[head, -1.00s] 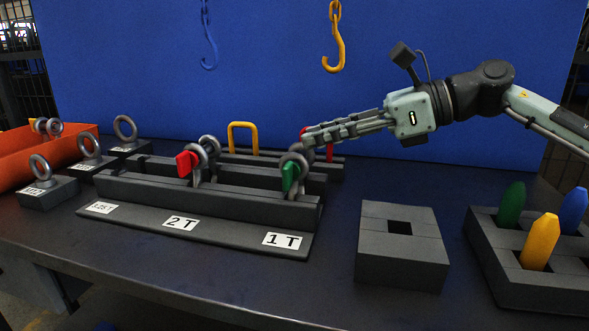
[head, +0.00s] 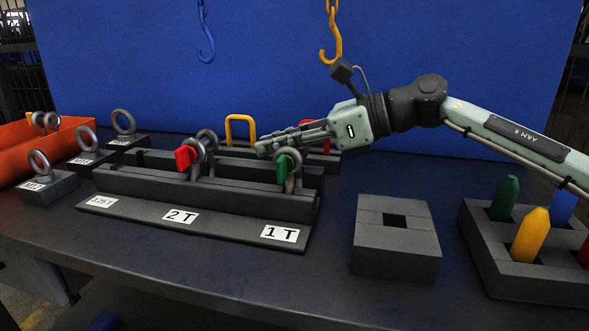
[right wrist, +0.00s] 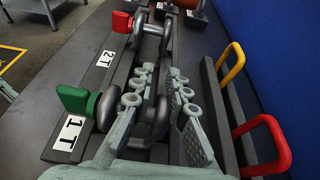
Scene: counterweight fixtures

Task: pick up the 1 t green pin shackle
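The 1 t shackle (head: 298,178) with its green pin (head: 282,170) stands in the dark rack above the 1T label. My right gripper (head: 263,148) reaches over it from the right, its fingertips past the shackle to the left. In the right wrist view the two fingers (right wrist: 163,70) are apart. The green pin head (right wrist: 73,98) and one dark rounded part of the shackle (right wrist: 105,110) lie left of the left finger. Another dark part (right wrist: 160,120) shows in the gap between the fingers. Contact cannot be told. My left gripper is not in view.
The red-pin 2 t shackle (head: 186,158) stands left of the fingertips. A yellow handle (head: 240,128) and a red handle (right wrist: 262,145) stand on the rack behind. A square block (head: 397,262) and a holder (head: 490,268) with coloured pegs are at right.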

